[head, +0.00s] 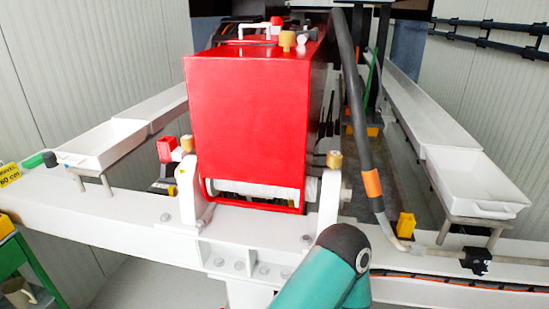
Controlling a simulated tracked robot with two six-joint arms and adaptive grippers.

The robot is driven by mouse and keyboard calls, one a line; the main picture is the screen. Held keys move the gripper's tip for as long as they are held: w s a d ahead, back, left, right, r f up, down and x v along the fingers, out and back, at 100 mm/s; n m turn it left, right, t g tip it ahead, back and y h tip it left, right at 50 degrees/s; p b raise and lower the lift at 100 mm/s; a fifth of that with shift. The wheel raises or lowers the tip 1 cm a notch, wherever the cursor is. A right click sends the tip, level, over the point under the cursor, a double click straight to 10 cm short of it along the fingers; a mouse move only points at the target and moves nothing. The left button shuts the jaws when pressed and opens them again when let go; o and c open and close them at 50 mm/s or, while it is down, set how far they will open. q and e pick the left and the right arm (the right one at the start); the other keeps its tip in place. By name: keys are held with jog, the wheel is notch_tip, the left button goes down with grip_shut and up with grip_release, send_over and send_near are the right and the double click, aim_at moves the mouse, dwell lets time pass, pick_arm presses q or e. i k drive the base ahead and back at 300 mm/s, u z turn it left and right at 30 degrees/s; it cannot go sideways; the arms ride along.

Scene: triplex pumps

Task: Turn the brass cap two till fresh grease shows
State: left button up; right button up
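Three brass-coloured caps show around the red pump housing (248,125). One brass cap (287,40) sits on top of the housing near its front right edge. Another brass cap (334,159) stands on the white bracket at the housing's lower right. A third brass cap (187,143) stands on the bracket at the lower left. I cannot read any number on them, and I see no clear grease. A teal arm link of mine with a dark joint rises at the bottom, below the right bracket. Neither gripper shows.
White trays stand at the left (98,147) and right (472,184). A thick black hose (352,100) with an orange band hangs right of the housing. A white beam (120,213) crosses the front.

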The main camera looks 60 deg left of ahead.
aim_at(334, 158)
jog(key=z, duration=0.7)
jog(key=i, duration=0.1)
jog(key=u, duration=1.7)
jog(key=k, duration=0.8)
jog(key=u, duration=0.2)
jog(key=i, duration=0.8)
jog(key=z, duration=0.1)
